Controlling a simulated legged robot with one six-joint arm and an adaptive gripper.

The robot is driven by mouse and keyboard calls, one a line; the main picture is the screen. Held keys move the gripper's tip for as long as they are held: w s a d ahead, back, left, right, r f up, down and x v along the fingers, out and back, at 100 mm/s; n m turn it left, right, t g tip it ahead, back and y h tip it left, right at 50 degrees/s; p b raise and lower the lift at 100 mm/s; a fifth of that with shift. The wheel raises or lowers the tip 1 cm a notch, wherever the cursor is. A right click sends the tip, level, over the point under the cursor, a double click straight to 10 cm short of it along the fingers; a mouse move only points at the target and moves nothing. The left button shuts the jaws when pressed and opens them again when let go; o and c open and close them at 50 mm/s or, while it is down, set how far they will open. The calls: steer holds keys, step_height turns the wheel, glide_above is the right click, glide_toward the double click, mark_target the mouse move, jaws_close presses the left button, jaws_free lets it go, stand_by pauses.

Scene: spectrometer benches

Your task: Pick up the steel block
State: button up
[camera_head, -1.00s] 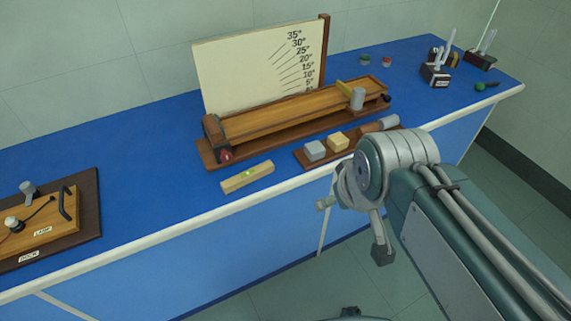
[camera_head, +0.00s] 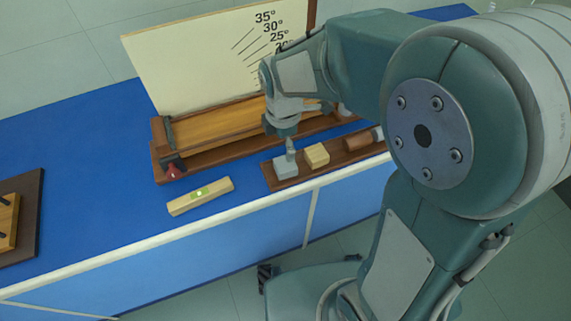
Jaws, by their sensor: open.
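The steel block (camera_head: 285,169) looks like a light grey cube at the left end of a dark wooden tray (camera_head: 312,177) on the blue bench. My gripper (camera_head: 290,157) points down directly over the block, with its fingers at or just above the block's top. The fingers are seen nearly edge-on, and the gripper is open. Part of the block's top is hidden behind the fingers. I cannot tell whether they touch it.
A wooden ramp (camera_head: 215,127) with an angle board (camera_head: 185,60) stands behind. A spirit level (camera_head: 200,196) lies front left.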

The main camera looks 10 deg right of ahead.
mark_target(285, 163)
step_height(285, 163, down, 3)
steer(key=shift+a+f, duration=0.1)
steer(key=f, duration=0.4)
steer(key=shift+s+d+f, duration=0.25)
steer(key=shift+s+d, duration=0.05)
steer(key=shift+a+f, duration=0.1)
steer(key=shift+f, duration=0.25)
steer(key=shift+a, duration=0.1)
steer(key=shift+c, duration=0.3)
steer(key=c, duration=1.1)
